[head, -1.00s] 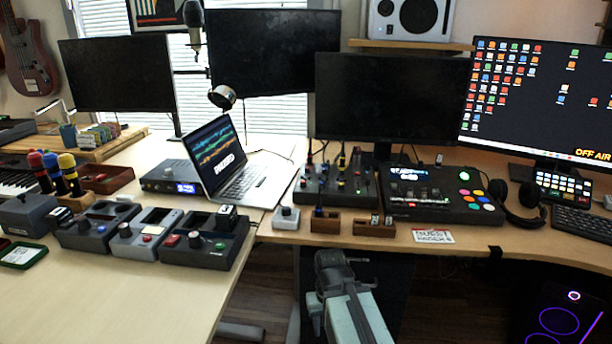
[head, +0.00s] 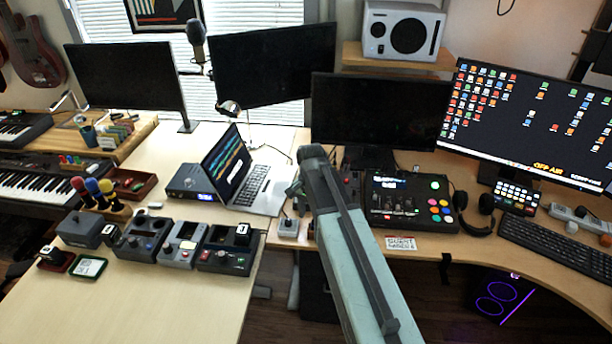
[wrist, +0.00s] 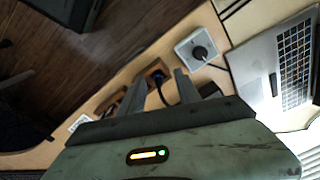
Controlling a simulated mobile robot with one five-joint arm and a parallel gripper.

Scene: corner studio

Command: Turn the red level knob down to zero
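I cannot make out a red level knob for certain. My gripper (wrist: 160,76) is over the front of the desk, beside this box.
The open laptop (head: 262,188) stands left of my arm. A pad controller with coloured buttons (head: 407,202) and a white card (head: 401,243) lie to the right. Several control boxes (head: 183,243) stand on the left desk. Monitors line the back. The left desk's front is clear.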

